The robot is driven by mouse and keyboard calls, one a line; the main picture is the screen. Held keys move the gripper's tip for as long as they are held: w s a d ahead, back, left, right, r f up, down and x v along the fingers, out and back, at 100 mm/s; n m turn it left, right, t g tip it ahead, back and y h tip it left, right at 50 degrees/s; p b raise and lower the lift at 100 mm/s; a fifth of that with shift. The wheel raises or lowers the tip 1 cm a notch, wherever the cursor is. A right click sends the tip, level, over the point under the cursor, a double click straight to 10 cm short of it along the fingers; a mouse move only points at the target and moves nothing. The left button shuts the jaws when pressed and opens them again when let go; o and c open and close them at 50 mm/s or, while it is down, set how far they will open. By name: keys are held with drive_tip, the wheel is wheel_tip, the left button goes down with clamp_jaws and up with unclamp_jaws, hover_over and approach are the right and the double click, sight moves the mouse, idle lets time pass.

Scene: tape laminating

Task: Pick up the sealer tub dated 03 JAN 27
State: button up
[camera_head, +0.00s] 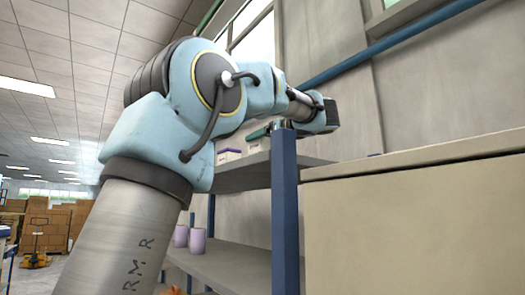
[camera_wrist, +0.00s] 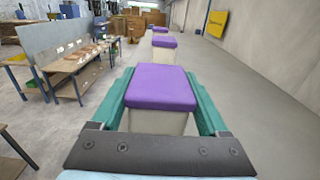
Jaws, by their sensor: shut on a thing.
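A sealer tub with a purple lid (camera_wrist: 160,88) and a pale body sits between the teal fingers of my gripper (camera_wrist: 161,78) in the wrist view. The fingers are shut on its two sides. No date shows on it from this angle, so I cannot read which tub it is. More purple-lidded tubs stand in line beyond it, a nearer one (camera_wrist: 164,41) and a farther one (camera_wrist: 160,29). In the head view my gripper (camera_head: 262,132) is at the upper shelf, mostly hidden by my arm and the blue post. A purple-lidded tub (camera_head: 229,154) stands left of it.
The grey upper shelf (camera_head: 243,174) has a blue post (camera_head: 285,220) at its front corner. Lilac cups (camera_head: 197,241) stand on the lower shelf (camera_head: 235,262). A beige cabinet (camera_head: 415,225) is at the right, close to the post. A wall rises behind.

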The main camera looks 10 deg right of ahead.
drive_tip(key=shift+c, duration=1.4)
drive_tip(key=shift+r, duration=0.1)
clamp_jaws()
